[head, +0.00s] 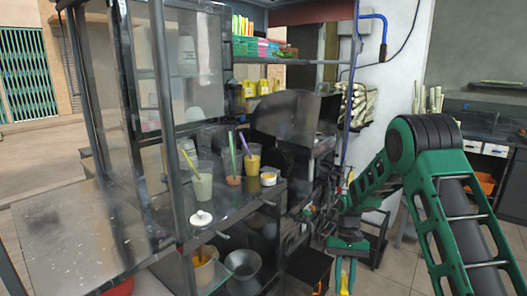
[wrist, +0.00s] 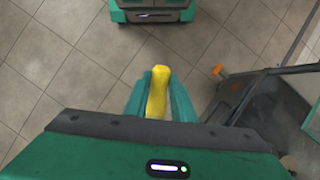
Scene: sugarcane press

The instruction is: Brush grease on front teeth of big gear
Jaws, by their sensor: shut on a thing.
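My gripper (head: 345,262), green, hangs low at the right of the stall in the head view. In the wrist view my gripper (wrist: 158,108) is shut on a yellow-handled tool (wrist: 157,92), which looks like the brush. The yellow handle stands between the two green fingers. Its bristles cannot be made out, nor whether they carry grease. The dark press machinery (head: 300,200) stands left of my arm, with my gripper apart from it. The big gear and its front teeth cannot be made out. A small white tub with yellowish contents (head: 268,176) sits on the counter; it may hold grease.
The glass-sided counter (head: 235,200) holds several cups with straws and a white lid (head: 201,219). A metal pot (head: 243,264) is on the lower shelf. In the wrist view a dark panel with a frame (wrist: 265,100) stands right of my gripper. Tiled floor (wrist: 50,50) at left is clear.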

